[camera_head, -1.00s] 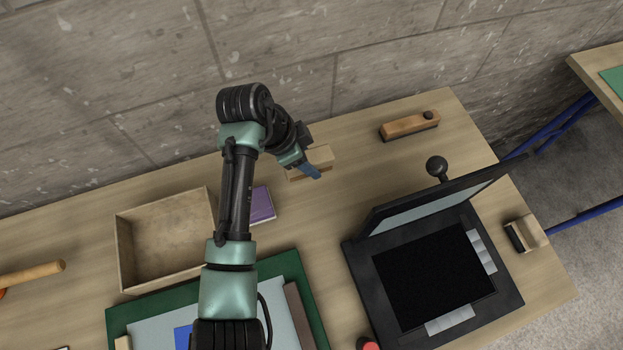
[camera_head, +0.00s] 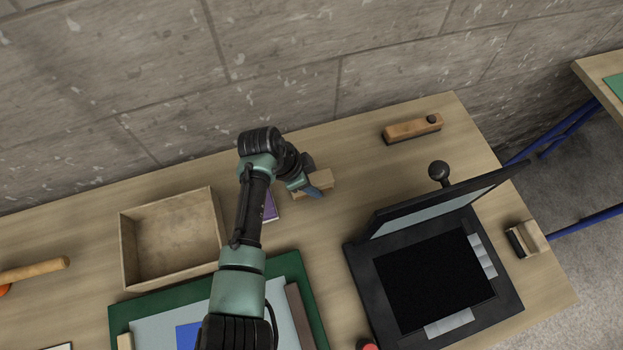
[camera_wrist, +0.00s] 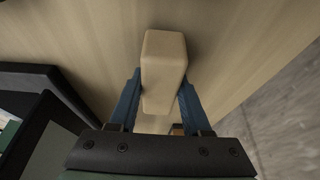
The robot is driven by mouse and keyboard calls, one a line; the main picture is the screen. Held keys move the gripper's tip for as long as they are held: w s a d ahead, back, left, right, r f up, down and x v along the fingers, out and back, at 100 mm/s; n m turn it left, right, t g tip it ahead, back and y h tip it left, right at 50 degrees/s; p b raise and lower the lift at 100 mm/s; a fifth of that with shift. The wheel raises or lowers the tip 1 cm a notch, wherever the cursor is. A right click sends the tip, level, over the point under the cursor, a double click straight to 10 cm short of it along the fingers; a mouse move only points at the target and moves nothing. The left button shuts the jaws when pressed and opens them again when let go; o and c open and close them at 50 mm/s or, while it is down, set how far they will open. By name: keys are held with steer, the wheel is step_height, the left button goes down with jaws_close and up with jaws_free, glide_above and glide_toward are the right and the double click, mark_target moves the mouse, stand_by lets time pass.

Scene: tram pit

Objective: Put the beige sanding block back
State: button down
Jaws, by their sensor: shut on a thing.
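The beige sanding block (camera_head: 323,179) is between the blue fingers of my gripper (camera_head: 313,189), over the back middle of the wooden table. In the wrist view the block (camera_wrist: 163,58) is a pale, rounded-edged block, and a blue finger of my gripper (camera_wrist: 160,90) presses on each side of it. The gripper is shut on it. The table surface shows behind the block. I cannot tell whether the block touches the table or hangs just above it.
An open wooden box (camera_head: 125,250) stands left of my arm, with a purple item (camera_head: 271,207) partly hidden behind the arm. A brown wooden tool (camera_head: 412,129) lies at the back right. A black hinged frame (camera_head: 360,270) stands right, and a brush (camera_head: 527,239) lies at the right edge.

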steer(key=shift+f+b, duration=0.45)
steer(key=shift+c, duration=1.8)
jaws_free()
steer(key=shift+r, duration=0.2)
steer(key=shift+r+p, duration=0.15)
steer(key=shift+p, duration=0.2)
steer(key=w+b+v, duration=0.1)
steer(key=v, duration=1.1)
steer(key=shift+s+r, duration=0.25)
steer(key=shift+r, duration=0.3)
steer(key=shift+d, duration=0.1)
